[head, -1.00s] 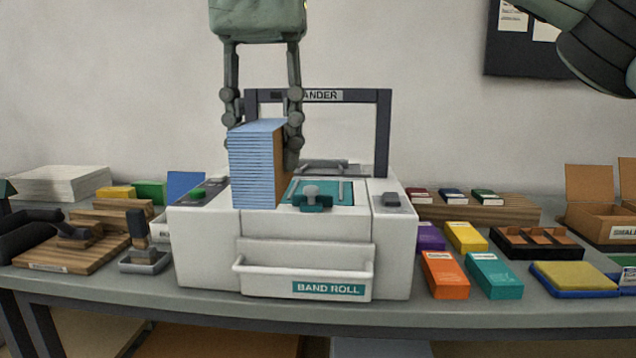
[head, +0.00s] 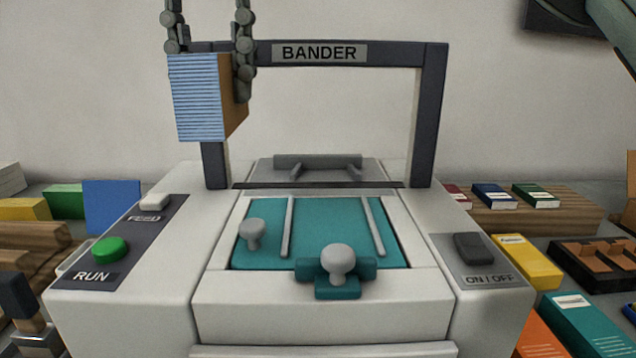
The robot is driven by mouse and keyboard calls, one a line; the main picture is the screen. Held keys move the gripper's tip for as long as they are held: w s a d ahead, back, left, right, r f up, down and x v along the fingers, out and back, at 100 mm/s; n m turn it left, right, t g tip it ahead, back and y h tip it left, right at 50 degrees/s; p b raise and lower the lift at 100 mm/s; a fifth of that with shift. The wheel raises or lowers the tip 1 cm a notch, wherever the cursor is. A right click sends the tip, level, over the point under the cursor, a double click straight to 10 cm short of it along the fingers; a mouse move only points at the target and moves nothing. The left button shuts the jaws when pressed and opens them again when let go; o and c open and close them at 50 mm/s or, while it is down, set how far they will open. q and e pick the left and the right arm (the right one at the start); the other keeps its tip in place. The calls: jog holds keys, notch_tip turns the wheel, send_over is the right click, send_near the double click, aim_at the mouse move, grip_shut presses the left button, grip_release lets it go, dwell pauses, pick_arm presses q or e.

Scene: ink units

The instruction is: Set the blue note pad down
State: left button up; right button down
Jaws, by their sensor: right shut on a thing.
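The blue note pad (head: 198,98) is a stack of blue-edged sheets with a brown side face. It hangs in my right gripper (head: 209,60), whose two dark jointed fingers come down from the top edge and are shut on it. The pad is upright, in the air, and overlaps the left post of the bander (head: 320,318) in the picture. The bander's teal bed (head: 335,225) lies below and to the right of the pad, with nothing resting on it except its rails and knobs. My left gripper is not in view.
The bander's dark arch (head: 425,120) stands behind the bed. A green RUN button (head: 110,250) is at left and an ON/OFF switch (head: 474,248) at right. Small coloured boxes, a yellow one (head: 526,262) and a teal one (head: 588,325) among them, crowd the right side.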

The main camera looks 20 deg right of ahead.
jog(key=s+d+f, duration=0.1)
jog(key=d+f, duration=0.1)
jog(key=d, duration=0.1)
jog(key=s+d+f, duration=0.2)
jog(key=d, duration=0.1)
jog(key=s+d+f, duration=0.1)
jog(key=d+f, duration=0.1)
jog(key=d, duration=0.2)
jog(key=shift+s+f, duration=0.15)
jog(key=shift+s, duration=0.25)
jog(key=shift+d+f, duration=0.15)
jog(key=shift+f, duration=0.1)
notch_tip(320, 180, down, 4)
jog(key=shift+r, duration=0.15)
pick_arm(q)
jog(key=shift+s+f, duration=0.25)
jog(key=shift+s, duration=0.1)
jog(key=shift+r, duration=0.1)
